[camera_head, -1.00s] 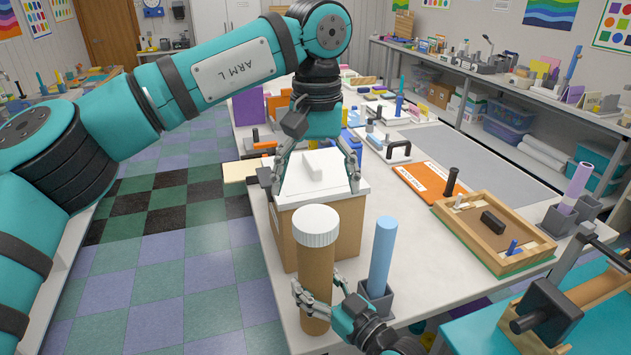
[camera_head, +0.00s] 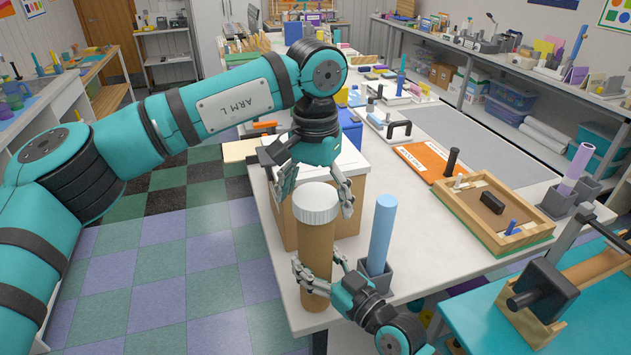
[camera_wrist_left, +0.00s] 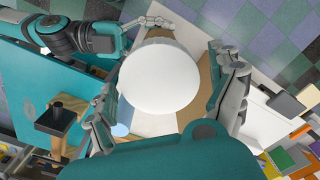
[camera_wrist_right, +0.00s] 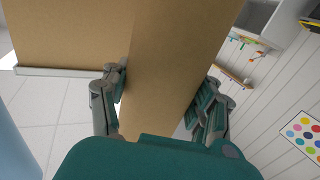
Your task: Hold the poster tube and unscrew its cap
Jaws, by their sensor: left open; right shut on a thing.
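The brown poster tube (camera_head: 318,246) stands upright at the table's near edge with its ribbed white cap (camera_head: 316,204) on top. My right gripper (camera_head: 318,283) is shut on the lower part of the tube; the tube (camera_wrist_right: 172,70) also fills the middle of the right wrist view between the fingers. My left gripper (camera_head: 314,197) is open and points down over the cap, its fingers apart on either side. In the left wrist view the round cap (camera_wrist_left: 159,77) lies between the open fingers, apart from them as far as I can see.
A brown box with a white lid (camera_head: 350,202) stands right behind the tube. A light blue tube (camera_head: 382,234) stands in a grey holder (camera_head: 376,277) just right of it. A wooden tray (camera_head: 494,213) lies farther right. The floor at left is clear.

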